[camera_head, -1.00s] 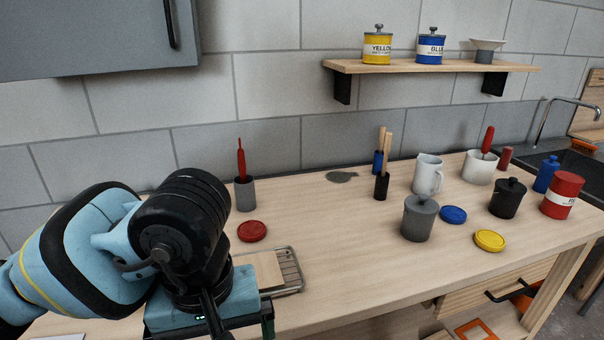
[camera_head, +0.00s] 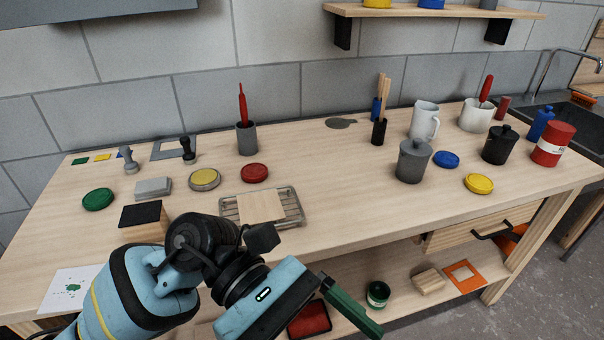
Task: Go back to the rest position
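My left arm comes in from the lower left, in front of the workbench (camera_head: 340,215). My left gripper (camera_head: 352,308) is at the bottom centre, beyond the bench's front edge and over the lower shelf. It points down and to the right. One dark green finger-like part shows at its end; I cannot make out a gap between two fingers or anything held. My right gripper is not in view.
A wire rack with a wooden block (camera_head: 262,206) lies near the bench's front edge, just behind my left arm. A stamp pad block (camera_head: 143,220) and a paint-marked sheet (camera_head: 75,288) are at left. Jars, lids and cups stand at right. The middle front is clear.

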